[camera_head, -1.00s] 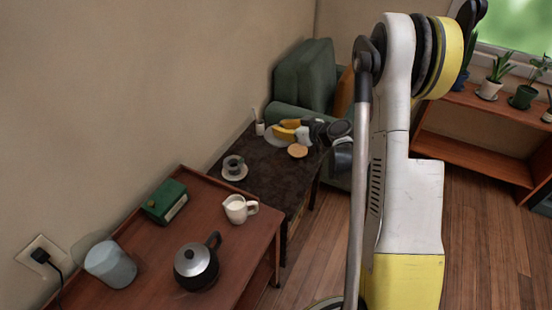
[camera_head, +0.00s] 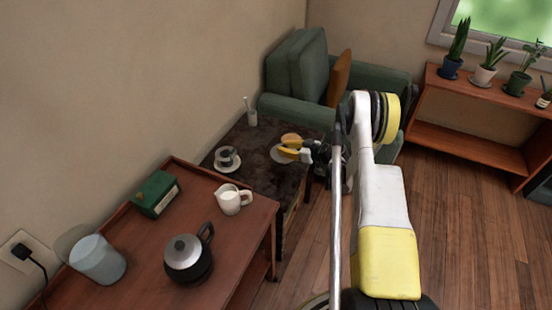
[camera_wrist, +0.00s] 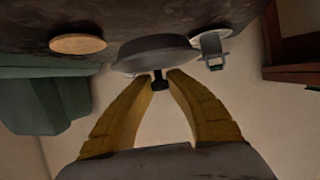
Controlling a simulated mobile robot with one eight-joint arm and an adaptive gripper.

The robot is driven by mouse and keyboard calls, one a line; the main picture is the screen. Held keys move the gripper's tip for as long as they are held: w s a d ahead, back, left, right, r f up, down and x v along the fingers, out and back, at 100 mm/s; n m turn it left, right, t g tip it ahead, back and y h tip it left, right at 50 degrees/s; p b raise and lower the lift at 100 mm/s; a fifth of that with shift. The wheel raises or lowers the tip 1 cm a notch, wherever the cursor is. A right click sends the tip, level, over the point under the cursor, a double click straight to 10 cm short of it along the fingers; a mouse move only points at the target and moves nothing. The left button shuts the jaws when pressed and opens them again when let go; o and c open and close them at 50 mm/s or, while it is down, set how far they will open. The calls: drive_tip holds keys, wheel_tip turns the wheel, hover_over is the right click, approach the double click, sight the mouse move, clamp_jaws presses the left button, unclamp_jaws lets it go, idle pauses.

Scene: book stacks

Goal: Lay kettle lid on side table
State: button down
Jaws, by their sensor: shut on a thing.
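The kettle lid (camera_wrist: 155,56) is in the wrist view, a grey disc with a black knob. My gripper (camera_wrist: 160,78) is shut on this knob with its two yellow fingers. In the head view the lid (camera_head: 280,154) looks pale, beneath my gripper (camera_head: 290,152). It is over or on the dark side table (camera_head: 262,143), whose surface shows upside down in the wrist view. I cannot tell whether the lid touches the table. The black kettle (camera_head: 188,267) with a silver top stands on the wooden cabinet; its opening is not clear.
A round wooden coaster (camera_head: 291,138) lies behind the lid. A grey cup on a saucer (camera_head: 227,160) is to its left, and a white holder (camera_head: 252,118) stands near the wall. A creamer (camera_head: 230,201) is on the cabinet (camera_head: 150,255). A green armchair (camera_head: 300,70) is behind.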

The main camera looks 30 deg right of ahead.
sight(278, 155)
drive_tip(key=x, duration=0.2)
drive_tip(key=b+x, duration=0.1)
drive_tip(key=x, duration=0.1)
drive_tip(key=shift+s+f, duration=0.2)
drive_tip(key=shift+f, duration=0.05)
wheel_tip(278, 155, down, 4)
drive_tip(key=shift+f+b, duration=0.1)
drive_tip(key=shift+b, duration=0.95)
drive_tip(key=c, duration=1.4)
unclamp_jaws()
